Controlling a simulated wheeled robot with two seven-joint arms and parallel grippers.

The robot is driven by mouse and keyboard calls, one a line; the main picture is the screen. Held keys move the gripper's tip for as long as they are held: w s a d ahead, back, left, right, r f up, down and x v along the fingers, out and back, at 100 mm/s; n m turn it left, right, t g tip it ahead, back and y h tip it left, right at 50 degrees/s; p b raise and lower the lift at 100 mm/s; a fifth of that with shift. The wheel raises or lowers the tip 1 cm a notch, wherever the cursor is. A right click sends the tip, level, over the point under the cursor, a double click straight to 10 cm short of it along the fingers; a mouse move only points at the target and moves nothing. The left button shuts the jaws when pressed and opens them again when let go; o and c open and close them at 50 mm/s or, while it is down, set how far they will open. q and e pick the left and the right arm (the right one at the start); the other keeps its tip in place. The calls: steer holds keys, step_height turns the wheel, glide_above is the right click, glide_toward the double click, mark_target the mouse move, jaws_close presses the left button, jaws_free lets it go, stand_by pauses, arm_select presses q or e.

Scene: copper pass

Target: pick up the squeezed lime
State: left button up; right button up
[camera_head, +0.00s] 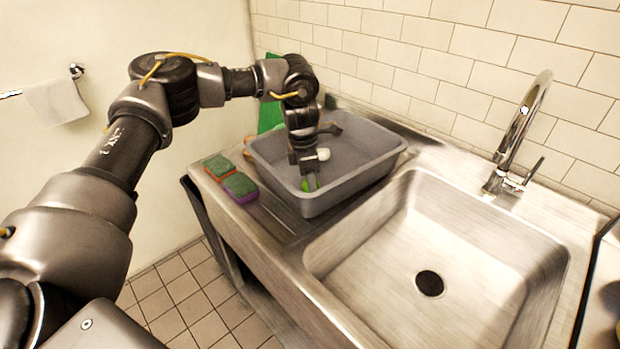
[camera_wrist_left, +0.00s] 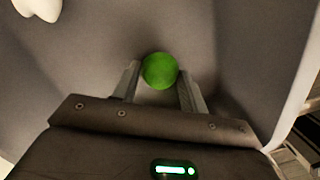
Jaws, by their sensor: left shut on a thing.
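The squeezed lime (camera_wrist_left: 160,71) is a round green piece between the two fingers of my left gripper (camera_wrist_left: 158,85) in the left wrist view. The fingers touch it on both sides. In the head view the lime (camera_head: 309,183) shows as a small bit of green at the tip of my left gripper (camera_head: 310,178), inside the grey tub (camera_head: 350,193) near its front left wall. The gripper hides part of the lime there. I cannot tell whether the lime touches the tub floor. My right gripper is not in view.
A white object (camera_wrist_left: 38,8) lies in the tub near the lime. Two sponges (camera_head: 240,187) sit on the counter left of the tub. An empty steel sink (camera_head: 440,250) with a chrome faucet (camera_head: 515,135) is at the right. A green board (camera_head: 268,115) stands behind the tub.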

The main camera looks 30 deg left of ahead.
arm_select(q)
step_height(320, 180, up, 3)
steer(key=shift+p, duration=1.2)
steer(key=s+r+p, duration=0.4)
steer(key=r, duration=0.1)
steer(key=shift+a+p, duration=0.15)
steer(key=shift+p, duration=0.25)
steer(key=s+r+p, duration=0.1)
steer(key=s, duration=0.2)
steer(key=s+r+p, duration=0.1)
steer(key=s, duration=0.2)
steer(key=s+r+p, duration=0.2)
steer(key=s, duration=0.1)
steer(key=shift+a, duration=0.3)
steer(key=shift+s, duration=0.45)
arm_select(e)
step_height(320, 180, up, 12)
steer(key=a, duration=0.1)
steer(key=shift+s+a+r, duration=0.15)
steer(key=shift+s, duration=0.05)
